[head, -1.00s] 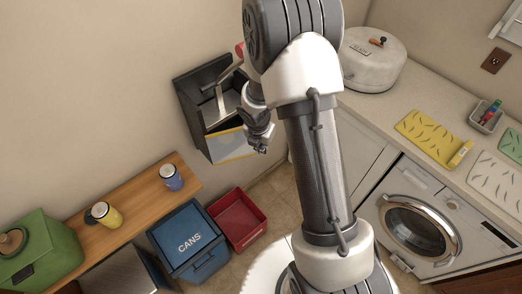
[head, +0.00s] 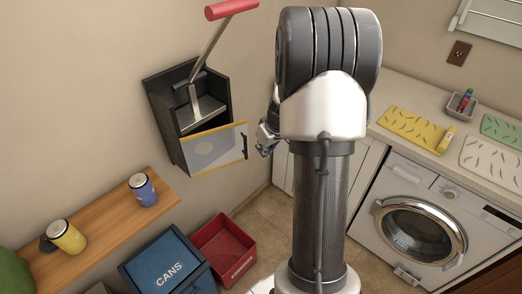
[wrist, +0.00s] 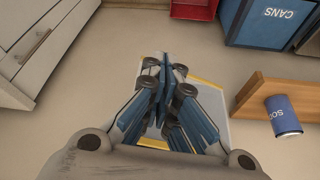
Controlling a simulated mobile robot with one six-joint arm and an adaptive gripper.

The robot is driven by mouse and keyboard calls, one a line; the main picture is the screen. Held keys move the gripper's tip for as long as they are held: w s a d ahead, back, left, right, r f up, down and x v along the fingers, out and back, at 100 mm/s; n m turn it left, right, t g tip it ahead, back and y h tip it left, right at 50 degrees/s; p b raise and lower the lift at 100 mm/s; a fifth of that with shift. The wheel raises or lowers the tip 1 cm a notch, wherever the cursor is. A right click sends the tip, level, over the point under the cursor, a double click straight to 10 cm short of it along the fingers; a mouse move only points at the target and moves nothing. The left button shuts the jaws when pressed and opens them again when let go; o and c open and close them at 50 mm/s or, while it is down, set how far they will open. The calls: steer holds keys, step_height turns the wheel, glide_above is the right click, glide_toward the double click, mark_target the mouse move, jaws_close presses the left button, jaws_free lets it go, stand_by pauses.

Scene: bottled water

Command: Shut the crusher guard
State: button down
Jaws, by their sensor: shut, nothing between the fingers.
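The can crusher (head: 160,115) is a dark open-fronted box on the wall with a long lever ending in a red handle (head: 231,9). Its guard (head: 215,152), a clear panel with yellow edges and a dark handle (head: 245,141), stands out from the lower front and reaches past the box's right side. The crusher's upper inside shows above it. My gripper (head: 264,147) is just right of the guard's handle, partly hidden by my arm; I cannot tell whether they touch. In the wrist view my gripper (wrist: 165,72) is shut and empty, with the guard (wrist: 212,100) behind it.
A wooden shelf (head: 110,225) with a blue can (head: 142,190) and a yellow can (head: 66,237) is left below the crusher. A blue CANS bin (head: 168,266) and a red bin (head: 226,248) stand on the floor. A counter and washer (head: 419,215) are right.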

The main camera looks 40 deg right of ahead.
steer(key=w+f, duration=0.5)
steer(key=w, duration=0.1)
steer(key=shift+d+f+b, duration=0.25)
steer(key=shift+d+b, duration=0.05)
steer(key=shift+b, duration=0.05)
steer(key=shift+w, duration=0.1)
